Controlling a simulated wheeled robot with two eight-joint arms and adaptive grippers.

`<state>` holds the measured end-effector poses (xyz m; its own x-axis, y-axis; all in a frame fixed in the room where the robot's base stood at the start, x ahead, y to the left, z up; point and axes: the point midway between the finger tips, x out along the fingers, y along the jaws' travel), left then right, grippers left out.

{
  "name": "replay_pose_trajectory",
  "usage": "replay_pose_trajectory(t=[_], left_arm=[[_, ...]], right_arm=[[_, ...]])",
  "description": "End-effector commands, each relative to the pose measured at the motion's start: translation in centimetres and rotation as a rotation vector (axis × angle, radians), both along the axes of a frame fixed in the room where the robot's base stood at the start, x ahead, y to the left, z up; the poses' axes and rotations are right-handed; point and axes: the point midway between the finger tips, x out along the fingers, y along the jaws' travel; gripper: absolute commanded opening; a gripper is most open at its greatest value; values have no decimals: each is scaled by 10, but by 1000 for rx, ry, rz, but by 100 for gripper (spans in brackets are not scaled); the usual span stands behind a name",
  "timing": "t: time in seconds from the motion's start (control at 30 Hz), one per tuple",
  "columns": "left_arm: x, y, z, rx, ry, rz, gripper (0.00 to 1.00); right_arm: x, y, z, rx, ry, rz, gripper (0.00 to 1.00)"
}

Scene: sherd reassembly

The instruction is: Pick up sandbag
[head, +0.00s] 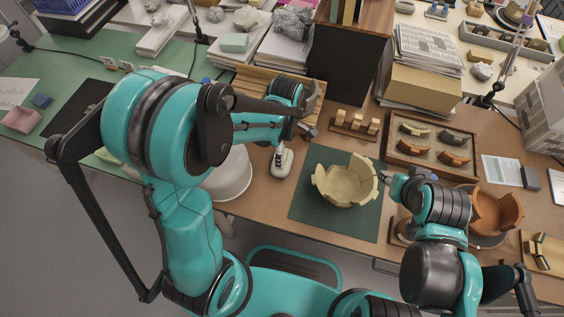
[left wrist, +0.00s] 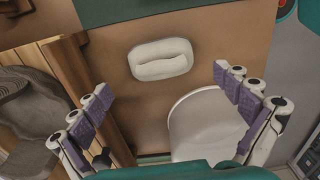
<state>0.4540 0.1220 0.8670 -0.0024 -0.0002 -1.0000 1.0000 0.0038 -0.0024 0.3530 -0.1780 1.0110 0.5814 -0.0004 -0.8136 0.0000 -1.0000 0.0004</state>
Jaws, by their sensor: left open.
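The sandbag (left wrist: 160,58) is a small white, pillow-like bag with a dent along its middle. It lies on the brown table between the green mat and a round white container, and shows partly in the head view (head: 283,165). My left gripper (left wrist: 163,80) is open above the table, its purple-padded fingers spread on either side of the sandbag's line, with nothing between them. The sandbag lies slightly beyond the fingertips in the left wrist view. My right gripper (head: 388,178) is beside the cream bowl; its fingers are too small to read.
The cream sherd bowl (head: 345,186) stands on the dark green mat (head: 310,205). The round white container (head: 232,178) is close to the sandbag at the table's front. A slatted wooden rack (head: 258,85) stands behind. A sherd tray (head: 432,170) and an orange bowl (head: 492,212) lie right.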

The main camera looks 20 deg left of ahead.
Motion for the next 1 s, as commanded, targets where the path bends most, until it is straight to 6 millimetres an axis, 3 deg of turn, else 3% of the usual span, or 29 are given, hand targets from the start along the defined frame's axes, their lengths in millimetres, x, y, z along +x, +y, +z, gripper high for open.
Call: replay_pose_trajectory(t=[0.5, 0.73, 0.77, 1.0], left_arm=[[2, 9, -65, 0, -2, -3, 100], [1, 9, -65, 0, -2, -3, 100], [1, 9, -65, 0, -2, -3, 95], [2, 9, -65, 0, -3, -3, 31]], right_arm=[[0, 0, -36, 0, 0, 0, 40], [0, 0, -34, 0, 0, 0, 40], [0, 0, -34, 0, 0, 0, 40], [0, 0, -34, 0, 0, 0, 40]])
